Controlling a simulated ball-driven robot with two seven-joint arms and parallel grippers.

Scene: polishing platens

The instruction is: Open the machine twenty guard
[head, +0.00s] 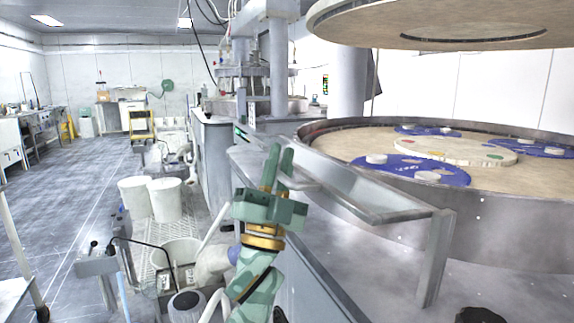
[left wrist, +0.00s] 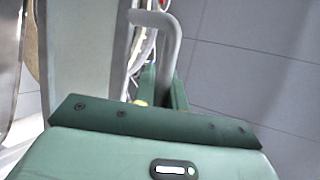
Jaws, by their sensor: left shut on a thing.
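The guard (head: 385,208) looks like a low metal-framed panel at the near side of a large round polishing platen (head: 340,150). It slopes along the machine's edge, and I cannot tell its exact angle. My left gripper (head: 279,162) is at the guard's left end, fingers pointing up in the head view. In the left wrist view, a grey bent handle (left wrist: 170,42) runs down between the fingers of the left gripper (left wrist: 163,88), which is shut on it. The handle's lower end is hidden between the fingers. My right gripper is not in view.
Blue carriers (head: 412,170) lie on the platen, and a large round upper plate (head: 450,22) hangs above it. White buckets (head: 165,200) and a grated floor area are left of my arm. The aisle floor (head: 70,200) farther left is mostly clear.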

